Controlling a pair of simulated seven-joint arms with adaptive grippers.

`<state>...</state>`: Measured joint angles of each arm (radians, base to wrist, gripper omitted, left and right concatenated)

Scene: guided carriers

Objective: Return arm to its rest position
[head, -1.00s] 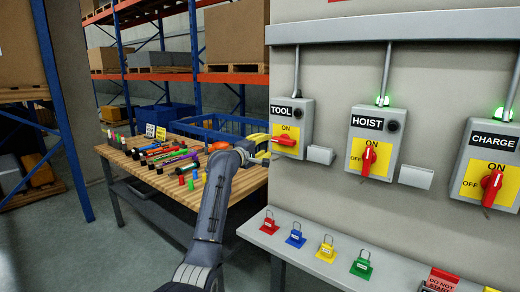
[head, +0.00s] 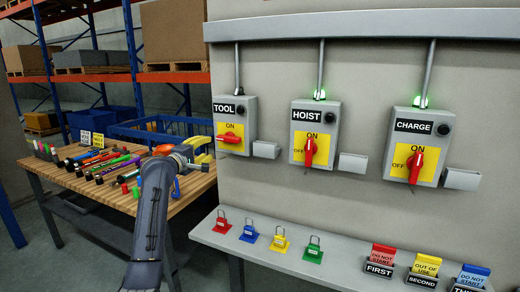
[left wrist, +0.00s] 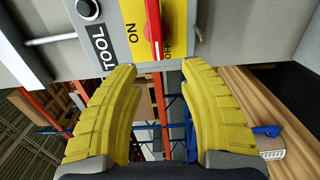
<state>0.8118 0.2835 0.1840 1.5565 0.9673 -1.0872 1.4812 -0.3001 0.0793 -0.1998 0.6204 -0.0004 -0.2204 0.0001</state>
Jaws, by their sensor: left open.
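My left arm rises from the bottom left of the head view. Its gripper (head: 207,150), with yellow fingers, is just left of and below the TOOL switch box (head: 220,104). The left wrist view shows the fingers (left wrist: 160,75) spread apart with nothing between them. The TOOL box (left wrist: 100,57) fills the top of that view, close beyond the fingertips, with its red handle (left wrist: 153,25). In the head view the TOOL handle (head: 229,138) lies sideways and no green lamp shows above it. My right gripper is not in view.
HOIST (head: 330,114) and CHARGE (head: 440,145) boxes have upright red handles and green lamps. Several padlocks stand on the grey shelf (head: 345,270), beside tag holders (head: 380,270). The wooden workbench (head: 120,195) holds tools and lies below and behind my left arm.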

